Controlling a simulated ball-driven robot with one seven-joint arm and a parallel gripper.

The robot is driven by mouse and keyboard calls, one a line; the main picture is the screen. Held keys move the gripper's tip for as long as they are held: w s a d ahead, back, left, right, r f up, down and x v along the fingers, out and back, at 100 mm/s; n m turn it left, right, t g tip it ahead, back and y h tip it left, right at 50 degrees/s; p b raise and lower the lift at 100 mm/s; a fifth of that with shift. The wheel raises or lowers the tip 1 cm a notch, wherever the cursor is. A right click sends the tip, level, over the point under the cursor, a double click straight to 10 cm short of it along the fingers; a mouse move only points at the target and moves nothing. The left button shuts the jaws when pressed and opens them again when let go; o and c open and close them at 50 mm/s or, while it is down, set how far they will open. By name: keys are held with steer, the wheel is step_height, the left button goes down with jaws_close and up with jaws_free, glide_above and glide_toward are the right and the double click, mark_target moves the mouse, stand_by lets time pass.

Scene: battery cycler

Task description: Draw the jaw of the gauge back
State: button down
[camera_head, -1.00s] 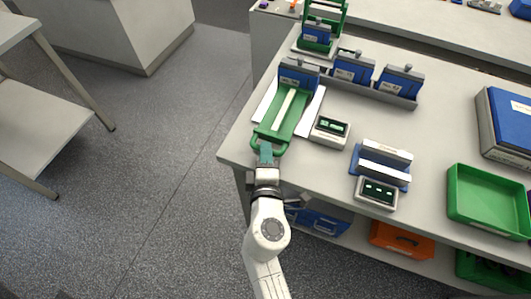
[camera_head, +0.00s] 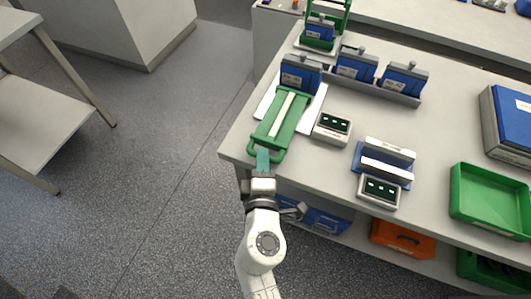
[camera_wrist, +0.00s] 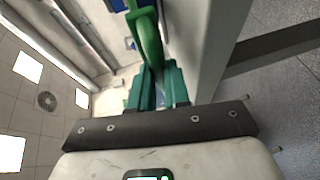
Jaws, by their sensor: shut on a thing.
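The gauge shows in the head view as a long green sliding jaw (camera_head: 271,132) with a pale strip along it, between white plates (camera_head: 318,100) on the table. A blue block with a label (camera_head: 301,72) stands upright at its far end. The jaw's looped green handle (camera_head: 251,151) reaches the front table edge. My gripper (camera_head: 263,158), with teal fingers, is shut on this handle. In the wrist view the green handle (camera_wrist: 148,40) runs down between the fingers (camera_wrist: 155,88), which hide its held part.
A small display box (camera_head: 333,126) stands just right of the jaw. A rack with blue blocks (camera_head: 355,66) is behind it. A second display (camera_head: 379,190) and a green tray (camera_head: 490,195) lie further right. Open floor is to the left.

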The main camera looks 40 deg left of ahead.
steer(key=c, duration=1.1)
jaws_free()
steer(key=shift+s, duration=0.15)
steer(key=v, duration=1)
steer(key=shift+s+d, duration=0.25)
steer(key=shift+s, duration=0.05)
steer(key=w+d+f+m+g+h, duration=0.1)
steer(key=w+d+f+m+h, duration=0.2)
steer(key=d, duration=0.5)
steer(key=w+d+f+m+h, duration=0.1)
steer(key=w+d+m+h, duration=0.1)
steer(key=d+m+h, duration=0.5)
steer(key=w+d+f+m+g, duration=0.1)
steer(key=w+d+f+m, duration=0.15)
steer(key=d, duration=0.75)
steer(key=s+d+f+m+g+h, duration=0.25)
steer(key=s+d+m+g, duration=0.45)
steer(key=d, duration=0.6)
steer(key=s+d+f+m+g+y, duration=0.1)
steer(key=s+d+m+g+y, duration=0.2)
steer(key=s, duration=0.7)
steer(key=shift+d+f+m, duration=0.2)
steer(key=shift+d+m, duration=0.25)
steer(key=shift+m, duration=0.8)
